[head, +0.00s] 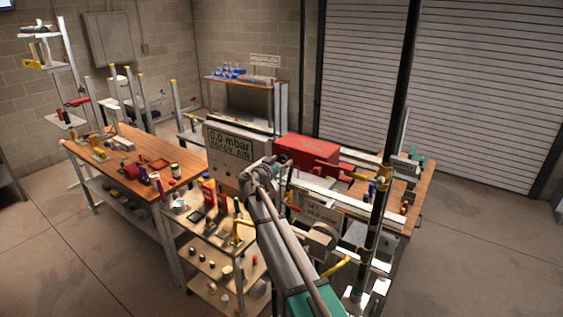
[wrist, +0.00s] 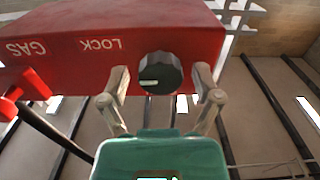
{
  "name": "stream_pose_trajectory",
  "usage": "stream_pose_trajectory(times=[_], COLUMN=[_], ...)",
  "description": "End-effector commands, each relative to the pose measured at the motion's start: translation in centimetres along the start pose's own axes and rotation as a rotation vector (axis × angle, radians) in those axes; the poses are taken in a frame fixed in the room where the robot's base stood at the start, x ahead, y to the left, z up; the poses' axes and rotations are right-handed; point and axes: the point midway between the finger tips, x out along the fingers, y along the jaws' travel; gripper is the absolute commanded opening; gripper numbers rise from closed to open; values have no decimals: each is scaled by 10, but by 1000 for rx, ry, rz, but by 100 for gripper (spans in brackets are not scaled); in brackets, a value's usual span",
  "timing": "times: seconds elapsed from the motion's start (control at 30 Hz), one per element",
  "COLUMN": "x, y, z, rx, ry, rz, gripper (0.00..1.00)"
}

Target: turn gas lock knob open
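The red box (wrist: 110,30) fills the top of the wrist view, with "GAS" and "LOCK" lettering upside down on its face. A round dark knob (wrist: 160,73) sits on that face, right of the word LOCK, with a pale mark on its left side. My gripper (wrist: 162,87) is open, with one finger on each side of the knob. Gaps show between the knob and both fingers, so it is not clamped. In the head view the red box (head: 305,149) stands on the far bench; the knob cannot be made out there.
A red part (wrist: 14,98) juts out left of the box in the wrist view. A panel (head: 230,146) reading "0.0 mbar READY AIR" stands left of the box. A dark post (head: 379,215) rises at right. A tool-covered wooden bench (head: 140,148) stands left.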

Motion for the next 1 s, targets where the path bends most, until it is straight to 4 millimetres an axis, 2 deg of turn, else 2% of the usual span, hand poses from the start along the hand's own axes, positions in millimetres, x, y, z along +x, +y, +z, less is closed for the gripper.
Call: stream_pose_trajectory(times=[0.03, 0.3, 0.37, 0.67, 1.0], x=[0, 0, 0, 0, 0], y=[0, 0, 0, 0, 0], z=[0, 0, 0, 0, 0], rx=[0, 0, 0, -26, -190], ry=[0, 0, 0, 0, 0], rz=[0, 0, 0, 1, 1], gripper=[63, 13, 5, 5, 5])
